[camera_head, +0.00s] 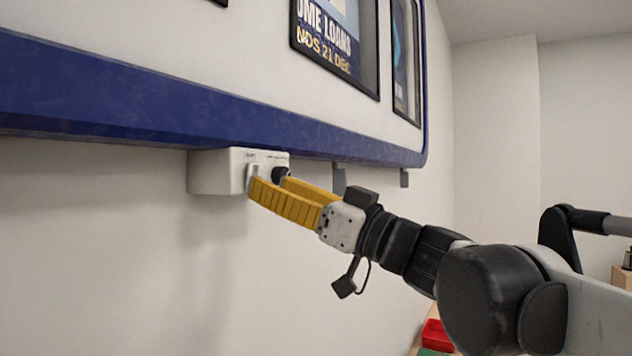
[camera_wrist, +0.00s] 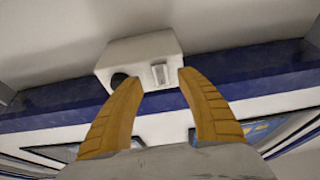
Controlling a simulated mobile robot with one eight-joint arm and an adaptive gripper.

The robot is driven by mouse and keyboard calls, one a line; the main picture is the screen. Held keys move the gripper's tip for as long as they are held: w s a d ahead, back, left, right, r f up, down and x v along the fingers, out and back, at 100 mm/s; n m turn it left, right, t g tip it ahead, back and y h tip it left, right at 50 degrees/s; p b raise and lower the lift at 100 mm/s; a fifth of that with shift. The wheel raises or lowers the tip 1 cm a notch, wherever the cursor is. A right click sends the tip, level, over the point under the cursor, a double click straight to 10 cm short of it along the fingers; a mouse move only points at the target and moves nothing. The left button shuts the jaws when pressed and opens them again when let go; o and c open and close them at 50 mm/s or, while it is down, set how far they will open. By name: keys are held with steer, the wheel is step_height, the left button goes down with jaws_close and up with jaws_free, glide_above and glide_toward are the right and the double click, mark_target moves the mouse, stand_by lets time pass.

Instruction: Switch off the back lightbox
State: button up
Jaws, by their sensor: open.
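The back lightbox is a wide wall panel with a blue frame (camera_head: 180,105) and a white face holding posters. A white switch box (camera_head: 208,172) hangs just under its lower edge. On the box front are a pale lever switch (camera_head: 252,176) and a round black knob (camera_head: 280,173). My gripper (camera_head: 268,181) is open at the box front, its yellow fingers pointing at it. In the wrist view the lever switch (camera_wrist: 160,73) lies between the two fingertips, and the knob (camera_wrist: 118,79) is beside the left fingertip. I cannot tell whether the fingers touch anything.
Grey brackets (camera_head: 339,176) show below the frame to the right of the box. The wall below the box is bare. A red item (camera_head: 437,335) lies low at the bottom right, and part of a wooden surface shows at the right edge.

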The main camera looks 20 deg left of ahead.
steer(key=v, duration=0.8)
steer(key=shift+s+d, duration=0.15)
steer(key=shift+d, duration=0.05)
